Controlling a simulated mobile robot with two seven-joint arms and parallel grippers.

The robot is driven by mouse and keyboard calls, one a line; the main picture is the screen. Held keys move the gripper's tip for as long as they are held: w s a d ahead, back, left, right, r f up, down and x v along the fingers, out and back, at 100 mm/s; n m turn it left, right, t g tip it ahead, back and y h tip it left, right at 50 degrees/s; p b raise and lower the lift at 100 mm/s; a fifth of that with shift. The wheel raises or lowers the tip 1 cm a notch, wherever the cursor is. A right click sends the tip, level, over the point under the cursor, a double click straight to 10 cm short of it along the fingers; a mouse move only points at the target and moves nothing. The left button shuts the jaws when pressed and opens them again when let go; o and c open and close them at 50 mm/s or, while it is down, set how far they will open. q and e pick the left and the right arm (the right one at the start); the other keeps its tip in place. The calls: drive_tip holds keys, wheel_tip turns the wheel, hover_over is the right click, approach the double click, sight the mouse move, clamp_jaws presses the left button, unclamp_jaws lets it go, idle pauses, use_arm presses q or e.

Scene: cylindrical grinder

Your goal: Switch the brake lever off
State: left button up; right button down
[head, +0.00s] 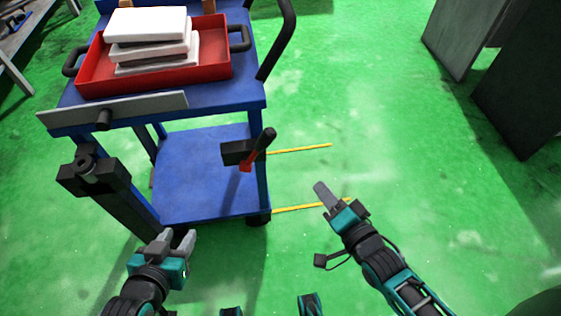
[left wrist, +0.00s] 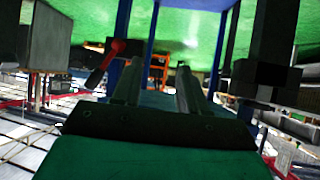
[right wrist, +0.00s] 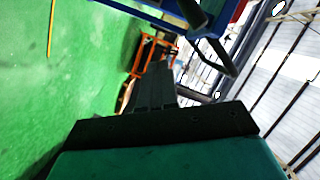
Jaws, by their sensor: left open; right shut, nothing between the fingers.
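The brake lever (head: 262,146) has a black grip and a red lower end. It slants up and to the right from a black block (head: 236,152) at the cart's near right post. In the left wrist view, a red-ended lever (left wrist: 101,66) shows left of the fingers. My left gripper (head: 179,240) is open and empty, below and left of the lever and apart from it. Its two fingers (left wrist: 159,72) stand apart in the left wrist view. My right gripper (head: 321,188) is shut and empty over the green floor, right of the lever and apart from it. Its fingers (right wrist: 157,72) are together.
The blue cart (head: 205,170) carries a red tray (head: 215,70) with stacked white blocks (head: 150,45). A black post (head: 115,200) stands at the cart's near left. Dark panels (head: 520,95) stand at far right. The green floor between is free, with yellow lines.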

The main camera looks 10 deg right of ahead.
sight(258, 150)
drive_tip(key=f+m+t+y+b, duration=0.1)
drive_tip(key=m+b, duration=0.1)
drive_tip(key=m, duration=0.1)
drive_tip(key=w+f+m+t+y+b, duration=0.1)
drive_tip(key=f+m+b, duration=0.1)
drive_tip(key=m, duration=0.1)
drive_tip(key=w+f+m+t+y+b, duration=0.1)
drive_tip(key=m+b, duration=0.2)
drive_tip(key=m, duration=0.1)
drive_tip(key=shift+w+a+f+y, duration=0.15)
drive_tip(key=shift+a+f+y, duration=0.1)
drive_tip(key=shift+y, duration=0.15)
drive_tip(key=s+a+r+b+x, duration=0.1)
drive_tip(key=a+b+x, duration=0.1)
drive_tip(key=x, duration=1)
drive_tip(key=shift+w+r, duration=0.2)
drive_tip(key=shift+r, duration=0.25)
drive_tip(key=shift+r, duration=0.1)
